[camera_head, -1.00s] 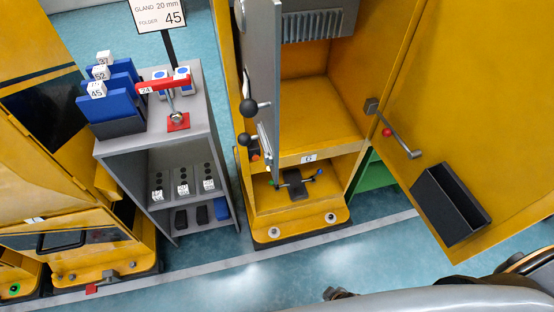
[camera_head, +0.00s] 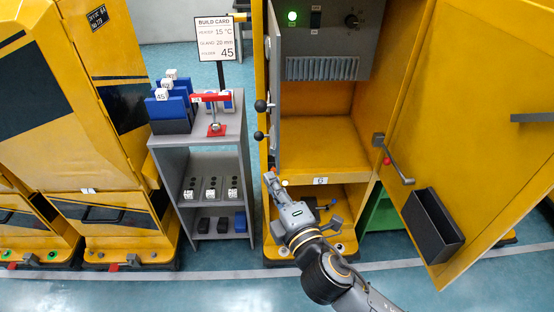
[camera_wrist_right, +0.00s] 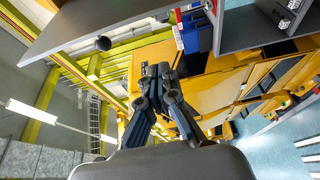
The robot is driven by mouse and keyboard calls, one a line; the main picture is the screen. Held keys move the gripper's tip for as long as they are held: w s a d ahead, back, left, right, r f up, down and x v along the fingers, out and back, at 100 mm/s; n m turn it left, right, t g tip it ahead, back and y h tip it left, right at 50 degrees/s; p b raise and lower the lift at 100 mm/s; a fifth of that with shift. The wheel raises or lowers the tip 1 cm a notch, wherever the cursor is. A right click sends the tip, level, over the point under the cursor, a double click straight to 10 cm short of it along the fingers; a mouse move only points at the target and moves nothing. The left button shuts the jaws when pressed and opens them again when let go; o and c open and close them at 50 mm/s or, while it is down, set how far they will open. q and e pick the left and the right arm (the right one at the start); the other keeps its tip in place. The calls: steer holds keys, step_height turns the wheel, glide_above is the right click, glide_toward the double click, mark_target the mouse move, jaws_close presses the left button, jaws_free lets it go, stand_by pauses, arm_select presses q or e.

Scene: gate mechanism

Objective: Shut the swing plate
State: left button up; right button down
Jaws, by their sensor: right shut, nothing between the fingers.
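The swing plate (camera_head: 274,80) is a tall grey panel standing swung out at the left side of the open yellow cabinet, seen nearly edge-on in the head view. Two black ball knobs (camera_head: 260,106) stick out from its left side. My right gripper (camera_head: 269,179) is shut and empty, just below the plate's lower end in the head view; I cannot tell if it touches. In the right wrist view, the closed fingers (camera_wrist_right: 158,72) point away from the camera, below a grey panel (camera_wrist_right: 105,18) with a dark knob, probably the plate. My left gripper is not in view.
The yellow cabinet door (camera_head: 465,120) stands open at right, with a lever and a black bin (camera_head: 432,226). A grey shelf unit (camera_head: 200,141) with blue folders and a red clamp stands left of the cabinet. The floor in front (camera_head: 200,290) is clear.

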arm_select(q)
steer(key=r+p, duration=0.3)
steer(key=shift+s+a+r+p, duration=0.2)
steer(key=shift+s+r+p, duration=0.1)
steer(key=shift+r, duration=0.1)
arm_select(e)
steer(key=w, duration=0.8)
steer(key=shift+w+d, duration=0.3)
steer(key=shift+d, duration=0.05)
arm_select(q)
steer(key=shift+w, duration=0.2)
